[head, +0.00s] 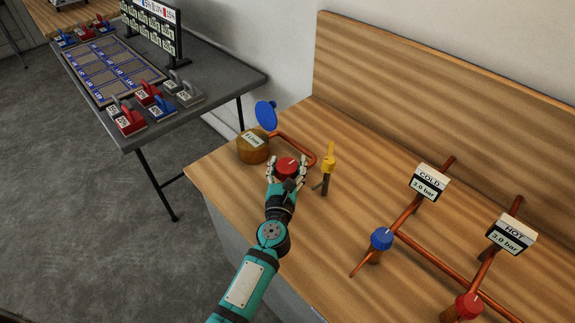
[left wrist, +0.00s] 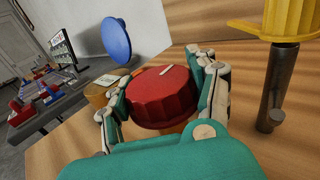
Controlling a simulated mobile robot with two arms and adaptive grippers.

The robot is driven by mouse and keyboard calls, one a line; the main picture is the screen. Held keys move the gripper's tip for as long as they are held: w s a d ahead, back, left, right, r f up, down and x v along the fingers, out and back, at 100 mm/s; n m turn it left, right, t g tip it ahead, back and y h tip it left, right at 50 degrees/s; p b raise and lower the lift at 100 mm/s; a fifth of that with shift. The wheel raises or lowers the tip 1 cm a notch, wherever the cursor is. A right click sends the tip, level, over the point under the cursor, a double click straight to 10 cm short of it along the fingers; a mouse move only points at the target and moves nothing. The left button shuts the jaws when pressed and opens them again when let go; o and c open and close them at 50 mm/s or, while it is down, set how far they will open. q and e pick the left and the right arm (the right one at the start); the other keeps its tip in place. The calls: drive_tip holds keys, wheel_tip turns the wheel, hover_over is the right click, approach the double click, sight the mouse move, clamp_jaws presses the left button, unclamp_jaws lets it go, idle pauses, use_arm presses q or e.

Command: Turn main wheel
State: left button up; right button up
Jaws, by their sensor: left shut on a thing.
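A red wheel (head: 287,166) with a white mark on top sits on the wooden bench. It fills the middle of the left wrist view (left wrist: 163,95). My left gripper (head: 286,172) is shut on this red wheel, with its fingers on both sides of the rim; the fingers also show in the left wrist view (left wrist: 160,100). A blue wheel (head: 382,239) and another red wheel (head: 467,306) sit on copper pipes to the right, below gauges marked COLD (head: 429,182) and HOT (head: 511,235), both reading 3.0 bar. My right gripper is not in view.
A yellow-topped post (head: 328,162) stands close to the right of my left gripper. A brass cylinder (head: 253,147) with a label and a blue disc (head: 266,114) are just behind it. A grey table (head: 215,80) with a tray and colored blocks stands at upper left.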

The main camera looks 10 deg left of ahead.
use_arm(q)
drive_tip(key=shift+c, duration=1.1)
drive_tip(key=shift+m+h, duration=0.3)
drive_tip(key=shift+h, duration=0.2)
drive_tip(key=shift+m+h+p, duration=0.55)
drive_tip(key=shift+m+h, duration=0.35)
drive_tip(key=shift+h, duration=0.3)
drive_tip(key=shift+d+m+g+h, duration=0.1)
drive_tip(key=shift+m+g+h, duration=0.2)
drive_tip(key=shift+m+h, duration=0.7)
